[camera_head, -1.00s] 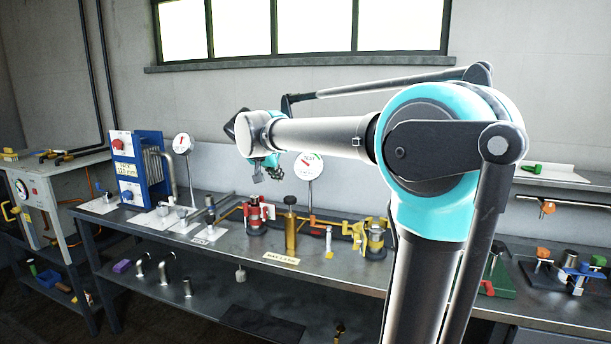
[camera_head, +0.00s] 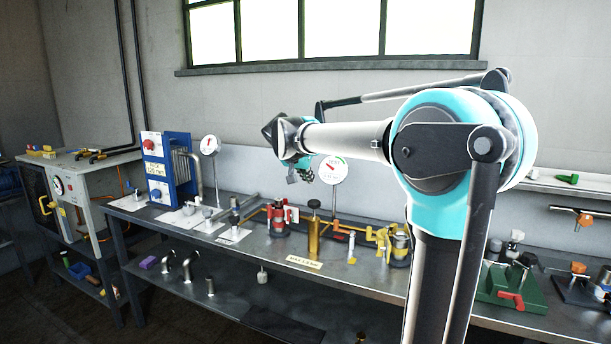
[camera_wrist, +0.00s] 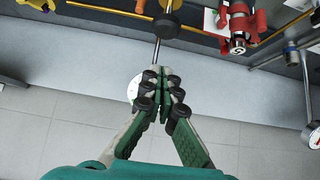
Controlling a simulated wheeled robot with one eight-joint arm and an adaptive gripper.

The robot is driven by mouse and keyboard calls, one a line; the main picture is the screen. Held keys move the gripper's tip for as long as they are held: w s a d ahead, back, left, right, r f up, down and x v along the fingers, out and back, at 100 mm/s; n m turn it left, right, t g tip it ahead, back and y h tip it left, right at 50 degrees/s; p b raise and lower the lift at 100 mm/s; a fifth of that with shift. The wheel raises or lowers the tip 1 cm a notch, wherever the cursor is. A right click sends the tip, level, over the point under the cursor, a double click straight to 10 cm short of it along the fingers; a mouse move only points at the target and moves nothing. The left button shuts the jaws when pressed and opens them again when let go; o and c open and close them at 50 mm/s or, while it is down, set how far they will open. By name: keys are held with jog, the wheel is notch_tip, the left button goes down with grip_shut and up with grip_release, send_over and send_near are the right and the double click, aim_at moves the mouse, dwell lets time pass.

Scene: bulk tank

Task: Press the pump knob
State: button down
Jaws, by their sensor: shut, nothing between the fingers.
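The pump is an upright brass cylinder (camera_head: 313,240) on the bench, topped by a dark round knob (camera_head: 313,205). In the wrist view the knob (camera_wrist: 166,26) is a black disc at the top, beyond the fingertips and apart from them. My gripper (camera_head: 302,177) is above the back part of the bench, higher than the knob and slightly to its left in the head view. Its fingers (camera_wrist: 160,75) are together and empty in the wrist view. They partly cover a white gauge disc (camera_wrist: 133,90).
A dial gauge on a stem (camera_head: 333,170) stands behind the pump. A red fitting (camera_head: 279,219) is to the left and a yellow fitting (camera_head: 398,245) to the right. A blue unit (camera_head: 170,168) stands further left. The bench's front edge is fairly clear.

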aim_at(312, 203)
jog(key=x, duration=0.5)
jog(key=shift+s+f, duration=0.1)
jog(key=shift+f, duration=0.05)
notch_tip(312, 203, down, 2)
jog(key=shift+s+a+f, duration=0.1)
jog(key=shift+f, duration=0.55)
jog(key=shift+f, duration=0.1)
jog(key=shift+f, duration=1.65)
